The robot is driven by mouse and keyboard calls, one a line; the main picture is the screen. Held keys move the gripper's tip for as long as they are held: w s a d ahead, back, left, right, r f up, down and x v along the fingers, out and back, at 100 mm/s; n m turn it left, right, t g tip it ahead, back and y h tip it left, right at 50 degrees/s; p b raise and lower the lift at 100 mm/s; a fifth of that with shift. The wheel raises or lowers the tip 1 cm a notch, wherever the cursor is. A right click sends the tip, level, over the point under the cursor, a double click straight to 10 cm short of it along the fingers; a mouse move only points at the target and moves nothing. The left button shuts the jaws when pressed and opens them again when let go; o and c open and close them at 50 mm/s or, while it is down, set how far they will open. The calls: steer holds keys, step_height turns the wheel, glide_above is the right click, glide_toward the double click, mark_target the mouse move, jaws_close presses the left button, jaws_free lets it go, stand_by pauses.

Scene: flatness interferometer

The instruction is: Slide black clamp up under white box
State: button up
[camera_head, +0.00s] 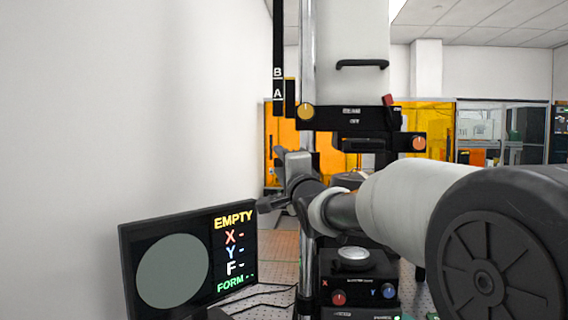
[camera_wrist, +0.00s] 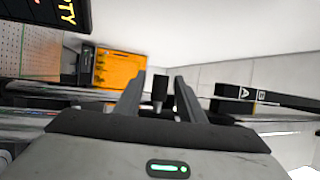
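The white box (camera_head: 350,45) with a black handle is high on the column in the head view. A black carriage with an orange knob (camera_head: 305,111) and dark lettering plate (camera_head: 352,115) sits at its lower end. The stub may be part of the black clamp, which I cannot make out clearly in the head view.
A monitor (camera_head: 188,262) reading EMPTY stands at lower left. A stage with red and blue knobs (camera_head: 360,282) and a round top stands below my arm. A black scale strip marked A and B (camera_head: 277,60) runs beside the post. Orange panels (camera_head: 425,115) stand behind.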

steer(key=shift+c, duration=0.2)
jaws_close()
steer(key=shift+r+p, duration=1.3)
steer(key=shift+r, duration=1.45)
steer(key=shift+f, duration=0.1)
steer(key=shift+o, duration=0.2)
jaws_free()
steer(key=shift+f, duration=0.1)
steer(key=shift+s, duration=0.1)
